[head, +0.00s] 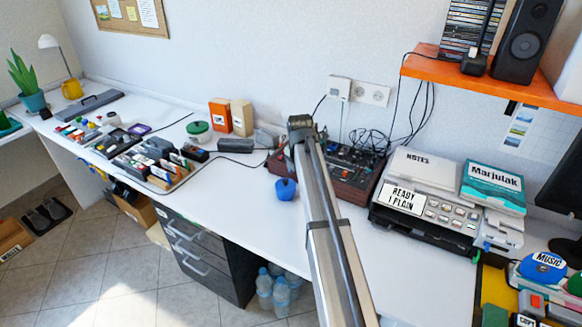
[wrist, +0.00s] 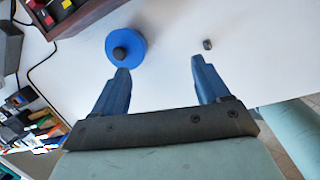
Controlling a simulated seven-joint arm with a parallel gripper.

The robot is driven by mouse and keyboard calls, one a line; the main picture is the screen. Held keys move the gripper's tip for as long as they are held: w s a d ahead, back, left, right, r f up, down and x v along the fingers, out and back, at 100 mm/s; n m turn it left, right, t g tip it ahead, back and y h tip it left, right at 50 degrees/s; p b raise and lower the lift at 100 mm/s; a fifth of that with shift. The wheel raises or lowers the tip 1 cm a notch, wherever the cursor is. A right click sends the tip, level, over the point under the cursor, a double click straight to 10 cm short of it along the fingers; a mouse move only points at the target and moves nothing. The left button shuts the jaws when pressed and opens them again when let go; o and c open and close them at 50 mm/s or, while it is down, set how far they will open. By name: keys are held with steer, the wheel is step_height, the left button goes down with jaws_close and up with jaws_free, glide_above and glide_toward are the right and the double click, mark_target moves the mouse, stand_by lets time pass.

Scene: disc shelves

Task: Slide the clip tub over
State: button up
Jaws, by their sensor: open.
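A small round blue tub (head: 286,190) with a dark knob stands on the white desk, in front of the dark red-brown device; I take it to be the clip tub. In the wrist view the blue tub (wrist: 135,57) shows from above, just beyond the tip of the left finger. My gripper (wrist: 160,68) is open, with its two blue fingers apart and nothing between them. I cannot tell whether the left finger touches the tub. In the head view my arm hides the desk to the right of the tub, and the fingers are not clear.
The device (head: 345,172) with knobs and cables stands behind the tub. A printer (head: 385,222) is to the right, and a green-lidded jar (head: 198,131) to the left. Bare desk (head: 235,188) lies left of the tub.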

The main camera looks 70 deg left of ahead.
mark_target(287, 182)
steer(key=o, duration=0.4)
steer(key=m, duration=0.3)
steer(key=shift+s+a+m+g, duration=0.2)
steer(key=shift+a+m+g, duration=0.05)
steer(key=shift+m+g, duration=0.05)
steer(key=m, duration=0.6)
steer(key=s+a+m+y, duration=0.1)
steer(key=m, duration=0.5)
steer(key=s+a+m+g+y, duration=0.1)
steer(key=m, duration=0.6)
steer(key=shift+a+r, duration=0.25)
steer(key=shift+r, duration=0.15)
steer(key=shift+f, duration=0.15)
steer(key=x, duration=1.3)
steer(key=shift+a+f, duration=0.15)
steer(key=shift+f, duration=0.05)
steer(key=shift+c, duration=0.2)
